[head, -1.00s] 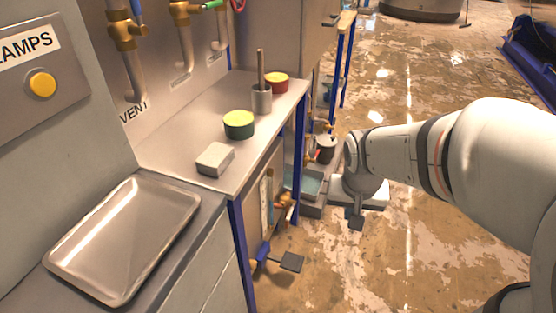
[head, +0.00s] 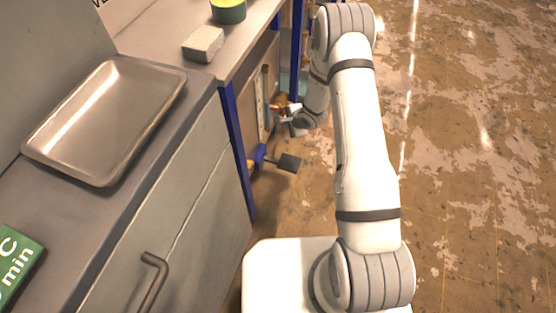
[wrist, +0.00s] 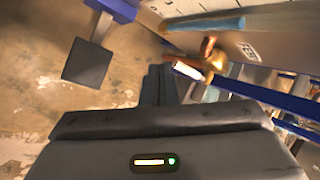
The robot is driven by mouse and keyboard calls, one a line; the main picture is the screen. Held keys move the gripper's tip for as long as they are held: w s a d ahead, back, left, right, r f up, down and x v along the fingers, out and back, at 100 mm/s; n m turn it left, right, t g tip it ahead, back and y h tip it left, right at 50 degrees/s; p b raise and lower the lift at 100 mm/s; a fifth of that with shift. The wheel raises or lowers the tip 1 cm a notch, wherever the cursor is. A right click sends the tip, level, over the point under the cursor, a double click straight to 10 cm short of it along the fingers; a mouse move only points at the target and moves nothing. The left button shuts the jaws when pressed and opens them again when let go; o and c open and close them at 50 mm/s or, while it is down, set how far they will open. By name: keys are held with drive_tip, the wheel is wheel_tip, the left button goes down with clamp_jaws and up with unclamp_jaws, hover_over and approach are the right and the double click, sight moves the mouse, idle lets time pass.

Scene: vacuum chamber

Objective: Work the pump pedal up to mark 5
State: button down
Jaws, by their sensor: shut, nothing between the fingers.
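The pump pedal is a dark square pad (head: 289,163) on a blue lever (head: 260,155), low beside the blue bench leg. In the wrist view the pad (wrist: 88,62) is at the upper left, ahead and left of my gripper (wrist: 161,82). The gripper's dark fingers are together and empty, apart from the pad. In the head view the end of my arm is above and slightly right of the pedal, with the fingers not clearly seen. A pale upright strip (head: 262,103) stands under the bench; no mark on it is legible.
Brass fittings (head: 283,107) stick out under the bench, close to my arm's end; they show in the wrist view (wrist: 208,50). A blue bench leg (head: 236,145) and a cabinet with a handle (head: 153,282) border the left. A metal tray (head: 110,115) lies on top. The floor right is open.

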drive_tip(key=s+a+f+m+y, duration=0.2)
drive_tip(key=a+f, duration=0.1)
drive_tip(key=f, duration=0.4)
drive_tip(key=shift+f+g, duration=0.25)
drive_tip(key=shift+g, duration=0.05)
drive_tip(key=shift+s+f+b, duration=0.1)
drive_tip(key=shift+b, duration=0.2)
drive_tip(key=b, duration=0.6)
hover_over(281, 160)
drive_tip(key=f, duration=0.6)
drive_tip(key=shift+w+a+f, duration=0.15)
drive_tip(key=shift+w+f, duration=0.05)
drive_tip(key=shift+f, duration=0.1)
drive_tip(key=shift+f+b, duration=0.55)
drive_tip(key=shift+f, duration=0.45)
drive_tip(key=shift+s, duration=0.1)
drive_tip(key=shift+s+f, duration=0.1)
drive_tip(key=shift+f, duration=0.3)
